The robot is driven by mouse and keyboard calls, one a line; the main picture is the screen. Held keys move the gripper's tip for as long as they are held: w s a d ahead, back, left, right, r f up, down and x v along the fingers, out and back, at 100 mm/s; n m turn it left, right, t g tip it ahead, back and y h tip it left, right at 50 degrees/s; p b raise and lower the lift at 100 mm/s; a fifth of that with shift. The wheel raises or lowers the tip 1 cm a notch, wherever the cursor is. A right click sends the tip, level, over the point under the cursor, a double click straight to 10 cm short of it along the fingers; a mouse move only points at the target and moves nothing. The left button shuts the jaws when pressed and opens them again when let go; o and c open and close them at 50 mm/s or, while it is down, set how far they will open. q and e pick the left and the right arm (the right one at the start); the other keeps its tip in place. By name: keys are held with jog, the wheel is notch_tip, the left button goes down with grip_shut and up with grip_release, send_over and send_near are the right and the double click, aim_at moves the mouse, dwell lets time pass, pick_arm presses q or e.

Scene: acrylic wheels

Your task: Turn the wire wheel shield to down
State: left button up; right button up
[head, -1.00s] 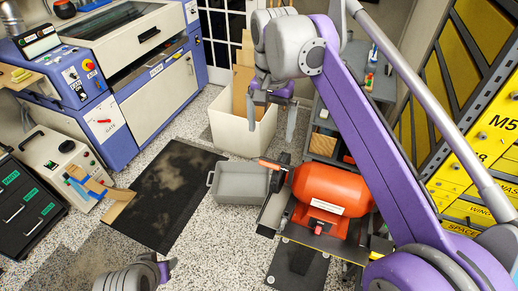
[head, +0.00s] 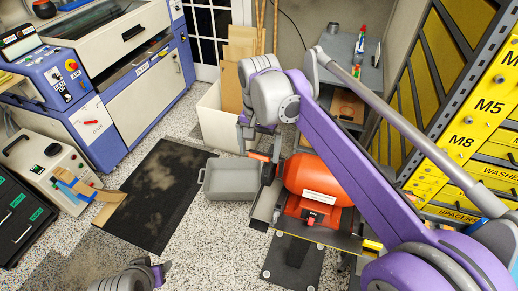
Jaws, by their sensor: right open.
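The orange bench grinder (head: 318,180) stands on a dark stand right of centre, with a red switch on its front. The wire wheel and its shield are at the motor's left end; a dark part (head: 267,174) and an orange piece (head: 258,157) show there. I cannot make out the shield's exact angle. My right gripper (head: 262,142) is open, fingers pointing down, just above this left end. It partly hides the wheel area, and I cannot tell whether it touches. My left gripper (head: 158,272) is low at the bottom left, far from the grinder, its fingers barely showing.
A grey bin (head: 229,181) sits on the floor left of the grinder. A pale box (head: 215,125) with boards stands behind it. Yellow drawers (head: 480,105) line the right side. A dark mat (head: 160,195) lies on open floor to the left.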

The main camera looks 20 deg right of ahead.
grip_shut()
dwell(0.3)
pick_arm(q)
notch_tip(320, 180, down, 11)
jog(key=s+b, duration=0.3)
jog(key=b, duration=0.6)
jog(key=shift+r+g, duration=0.15)
jog(key=shift+g, duration=0.15)
pick_arm(e)
jog(key=s+a+f+t+h, duration=0.1)
jog(key=s+f+t+h, duration=0.1)
jog(key=f+t, duration=0.3)
jog(key=s+a+f+t+h, duration=0.1)
jog(key=f+t+h, duration=0.4)
jog(key=f, duration=0.3)
jog(key=shift+s+a+f+t+h, duration=0.2)
jog(key=shift+s+f+t+h, duration=0.15)
jog(key=shift+t, duration=0.25)
jog(key=shift+f, duration=0.1)
